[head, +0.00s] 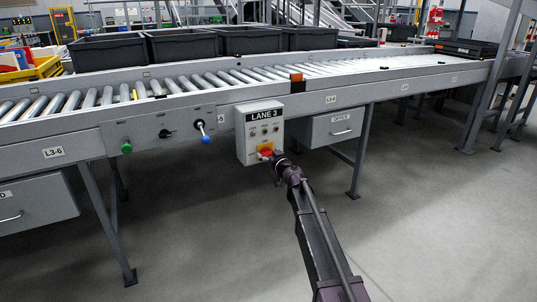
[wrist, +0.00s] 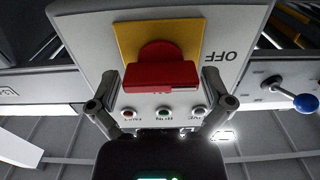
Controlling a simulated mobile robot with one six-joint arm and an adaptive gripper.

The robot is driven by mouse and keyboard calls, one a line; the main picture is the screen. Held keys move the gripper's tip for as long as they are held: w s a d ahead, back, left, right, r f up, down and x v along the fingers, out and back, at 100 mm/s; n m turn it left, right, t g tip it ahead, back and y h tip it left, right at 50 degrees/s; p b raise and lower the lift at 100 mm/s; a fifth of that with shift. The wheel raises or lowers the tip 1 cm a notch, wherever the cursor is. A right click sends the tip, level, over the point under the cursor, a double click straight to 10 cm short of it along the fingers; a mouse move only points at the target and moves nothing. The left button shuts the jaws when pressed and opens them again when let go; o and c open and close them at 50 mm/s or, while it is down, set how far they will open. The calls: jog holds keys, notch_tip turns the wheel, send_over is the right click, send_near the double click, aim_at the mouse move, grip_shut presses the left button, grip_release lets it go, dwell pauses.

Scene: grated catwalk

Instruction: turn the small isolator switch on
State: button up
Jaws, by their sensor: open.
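The isolator switch is a red rotary handle (head: 265,152) on a yellow plate, low on the front of the grey LANE 3 box (head: 251,134). In the wrist view, which is upside down, the red handle (wrist: 161,76) fills the middle with its bar lying sideways across the picture. The word OFF shows to the right of the yellow plate (wrist: 127,40); lettering behind the handle is mostly hidden. My gripper (wrist: 160,88) is open, its fingers apart on either side of the handle with gaps visible. In the head view my gripper (head: 279,164) is right at the switch.
Small indicator lamps (wrist: 163,113) sit beside the handle. On the conveyor's side panel are a blue-knobbed lever (head: 203,130), a small black switch (head: 165,133) and a green button (head: 126,148). A grey OPTICS drawer box (head: 337,127) hangs to the right. The floor in front is clear.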

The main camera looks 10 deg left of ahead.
jog(key=c, duration=0.9)
jog(key=shift+d, duration=0.1)
jog(key=shift+m, duration=0.5)
jog(key=m, duration=0.3)
jog(key=shift+w, duration=0.15)
jog(key=m, duration=0.5)
jog(key=shift+d, duration=0.1)
jog(key=m, duration=0.4)
jog(key=shift+w+f, duration=0.1)
jog(key=shift+f+m, duration=0.1)
jog(key=shift+m, duration=2.4)
